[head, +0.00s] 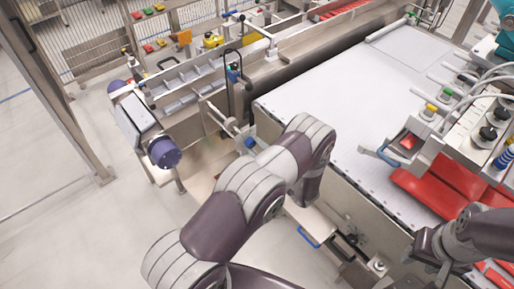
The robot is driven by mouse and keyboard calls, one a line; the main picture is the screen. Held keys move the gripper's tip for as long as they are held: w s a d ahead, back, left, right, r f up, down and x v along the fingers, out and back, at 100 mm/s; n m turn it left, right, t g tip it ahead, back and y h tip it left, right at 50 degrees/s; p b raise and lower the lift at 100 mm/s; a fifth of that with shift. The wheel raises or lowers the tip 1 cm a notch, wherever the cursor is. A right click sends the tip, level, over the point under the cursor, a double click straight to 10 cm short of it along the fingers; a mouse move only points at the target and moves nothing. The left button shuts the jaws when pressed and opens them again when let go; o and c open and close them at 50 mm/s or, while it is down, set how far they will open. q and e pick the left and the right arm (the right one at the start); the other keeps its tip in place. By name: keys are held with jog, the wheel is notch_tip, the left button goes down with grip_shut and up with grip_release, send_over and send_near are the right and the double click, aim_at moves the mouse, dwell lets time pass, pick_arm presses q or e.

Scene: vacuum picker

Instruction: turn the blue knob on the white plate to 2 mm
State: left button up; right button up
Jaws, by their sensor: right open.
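A small blue knob-like part (249,143) shows at the end of a metal shaft, just left of my left arm's bend. I cannot tell for sure that it is the task's knob, and no 2 mm mark can be read. My left arm rises from the bottom, bends near the middle and points down beside the conveyor. Its gripper is not visible.
A wide white conveyor bed (345,115) fills the middle right. Red pads (440,190) and a panel with black knobs (488,132) stand at the right. A roller unit with purple ends (164,152) stands at the left. The floor at the lower left is clear.

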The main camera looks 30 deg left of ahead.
pick_arm(q)
jog(key=shift+m+b, duration=0.3)
jog(key=shift+m, duration=0.1)
jog(key=shift+m+b, duration=0.35)
jog(key=shift+m, duration=0.25)
jog(key=m+b, duration=0.1)
jog(key=m, duration=0.2)
jog(key=shift+m, duration=0.3)
jog(key=m+b, duration=0.1)
jog(key=m, duration=0.2)
jog(key=shift+r+m, duration=0.15)
jog(key=shift+m, duration=1.35)
jog(key=o, duration=1)
jog(key=shift+o, duration=0.2)
